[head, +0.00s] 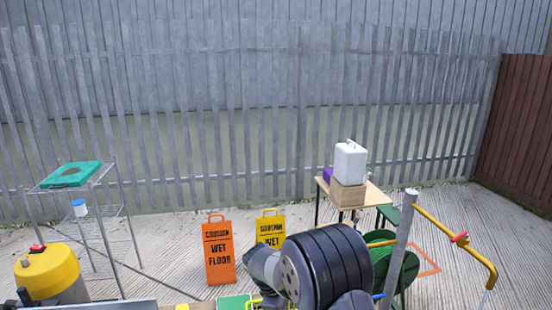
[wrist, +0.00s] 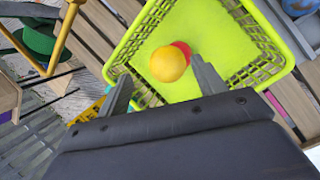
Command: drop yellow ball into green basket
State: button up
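The yellow ball (wrist: 167,64) shows in the wrist view inside the outline of the yellow-green basket (wrist: 217,35). A red round thing (wrist: 184,49) is partly hidden behind it. My gripper (wrist: 160,70) is over the basket with its two fingers spread. The ball appears in the gap between the fingertips, with visible space on both sides, and no finger clearly touches it. I cannot tell whether the ball rests on the basket floor or is above it. In the head view, my arm blocks the front centre, and the ball and basket cannot be made out.
Orange (head: 219,252) and yellow (head: 270,228) wet-floor signs stand ahead. A wooden table (head: 374,196) holds a box and a white canister (head: 350,162). A wire rack (head: 100,180) stands left. A green hose reel (head: 381,255) is beside my arm. Open concrete lies towards the fence.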

jog(key=shift+o, duration=1.2)
jog(key=shift+r, duration=0.1)
jog(key=b+v, duration=0.2)
jog(key=v, duration=0.8)
jog(key=shift+a+r, duration=0.2)
jog(key=shift+r, duration=0.05)
jog(key=p+x, duration=0.2)
jog(key=x, duration=0.8)
jog(key=shift+d+f, duration=0.25)
jog(key=shift+f, duration=0.1)
notch_tip(320, 180, up, 4)
jog(key=p, duration=0.2)
jog(key=shift+p, duration=0.35)
jog(key=shift+r+p, duration=0.35)
jog(key=shift+r, duration=0.45)
